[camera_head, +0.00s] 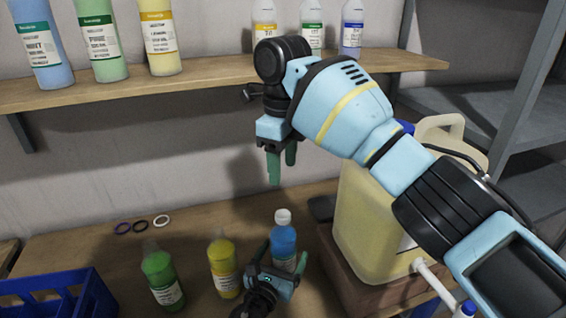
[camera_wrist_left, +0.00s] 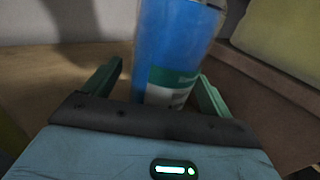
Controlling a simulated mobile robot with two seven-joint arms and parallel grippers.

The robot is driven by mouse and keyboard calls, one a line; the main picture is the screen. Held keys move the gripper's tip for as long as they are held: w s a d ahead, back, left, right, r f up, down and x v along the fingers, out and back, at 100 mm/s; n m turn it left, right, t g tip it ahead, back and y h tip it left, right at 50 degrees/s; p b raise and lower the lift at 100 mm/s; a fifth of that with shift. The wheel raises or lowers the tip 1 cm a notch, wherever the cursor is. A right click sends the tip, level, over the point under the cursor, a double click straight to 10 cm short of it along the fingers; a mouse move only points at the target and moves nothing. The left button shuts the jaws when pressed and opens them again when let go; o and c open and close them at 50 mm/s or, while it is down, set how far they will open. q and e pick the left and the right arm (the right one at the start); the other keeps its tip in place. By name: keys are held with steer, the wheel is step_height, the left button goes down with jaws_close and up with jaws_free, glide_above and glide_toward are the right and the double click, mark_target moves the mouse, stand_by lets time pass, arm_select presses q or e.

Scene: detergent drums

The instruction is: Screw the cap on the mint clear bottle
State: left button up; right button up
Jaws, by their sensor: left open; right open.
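A blue bottle (camera_head: 284,243) with a white cap (camera_head: 283,216) on top stands upright on the table; the bottle also fills the upper middle of the left wrist view (camera_wrist_left: 172,50), where its label has a teal band. Its label cannot be read, so I cannot tell if it is the mint clear bottle. The cap sits on its neck; how tight, I cannot tell. My left gripper (camera_head: 281,263) is open at the bottle's lower part, a finger on either side in the left wrist view (camera_wrist_left: 158,85). My right gripper (camera_head: 282,172) is open and empty, pointing down above the cap, apart from it.
Yellow (camera_head: 223,265) and green (camera_head: 160,278) bottles stand left of the blue one. Several small rings (camera_head: 142,224) lie behind them. A blue crate (camera_head: 55,295) is at the front left, a large yellowish canister (camera_head: 365,230) close on the right. A shelf (camera_head: 140,87) with bottles is above.

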mark_target(278, 265)
arm_select(q)
steer(key=p+v, duration=0.1)
steer(key=v, duration=0.5)
steer(key=shift+a+r, duration=0.1)
steer(key=shift+r, duration=0.1)
steer(key=shift+s+a, duration=0.15)
steer(key=shift+s, duration=0.3)
arm_select(e)
steer(key=shift+t, duration=0.3)
steer(key=r, duration=0.4)
steer(key=shift+s, duration=0.35)
arm_select(q)
steer(key=shift+f, duration=0.1)
steer(key=shift+c, duration=0.2)
steer(key=shift+s, duration=0.1)
steer(key=shift+v, duration=3.9)
arm_select(e)
steer(key=shift+s+r, duration=0.1)
steer(key=shift+r, duration=0.35)
